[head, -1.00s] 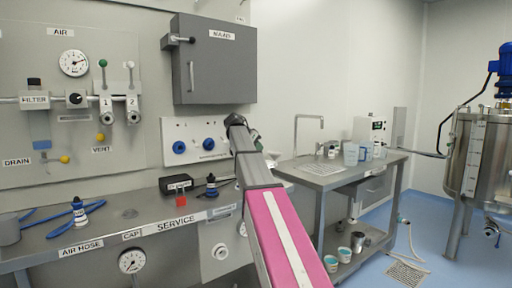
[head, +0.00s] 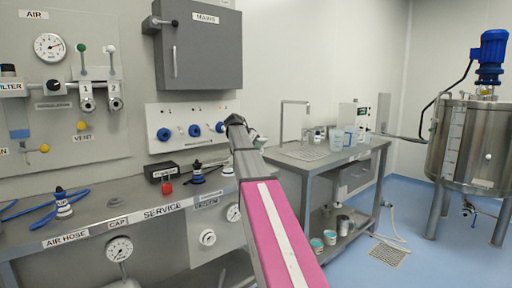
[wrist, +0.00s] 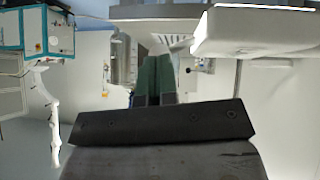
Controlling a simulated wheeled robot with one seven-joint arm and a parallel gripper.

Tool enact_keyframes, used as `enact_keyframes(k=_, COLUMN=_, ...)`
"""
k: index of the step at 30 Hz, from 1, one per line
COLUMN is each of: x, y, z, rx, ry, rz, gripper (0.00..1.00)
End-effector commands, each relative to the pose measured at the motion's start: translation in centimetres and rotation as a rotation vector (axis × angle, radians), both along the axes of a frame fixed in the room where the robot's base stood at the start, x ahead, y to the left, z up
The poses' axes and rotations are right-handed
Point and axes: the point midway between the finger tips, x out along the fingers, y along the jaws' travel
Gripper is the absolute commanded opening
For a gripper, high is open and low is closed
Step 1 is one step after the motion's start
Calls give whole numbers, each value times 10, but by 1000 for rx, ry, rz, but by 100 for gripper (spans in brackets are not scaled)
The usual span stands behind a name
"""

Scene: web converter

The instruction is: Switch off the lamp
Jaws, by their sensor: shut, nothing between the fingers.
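I cannot make out a lamp or a lamp switch for certain in either view. My gripper shows in the wrist view (wrist: 155,65) as two dark green fingers side by side, shut with nothing between them. In the head view, my arm stretches forward from the bottom, and its dark end is in front of the wall beside the blue-knob panel (head: 178,143). The fingertips are hard to make out there. The arm partly covers the panel's right side. The grey MAINS box (head: 222,60), with a lever on its left, hangs above the panel.
A steel service bench (head: 92,227) with a blue air hose and small bottles runs along the left wall. A sink table (head: 322,166) stands right of my arm, and a steel tank (head: 478,150) farther right. Blue floor between them is mostly open.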

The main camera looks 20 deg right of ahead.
Motion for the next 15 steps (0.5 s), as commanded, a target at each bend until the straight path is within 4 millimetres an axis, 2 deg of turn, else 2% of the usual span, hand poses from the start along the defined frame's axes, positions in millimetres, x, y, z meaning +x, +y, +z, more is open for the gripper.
enact_keyframes(k=15, x=-3, y=-1, z=-2, rx=23, ry=-64, rz=0, gripper=0)
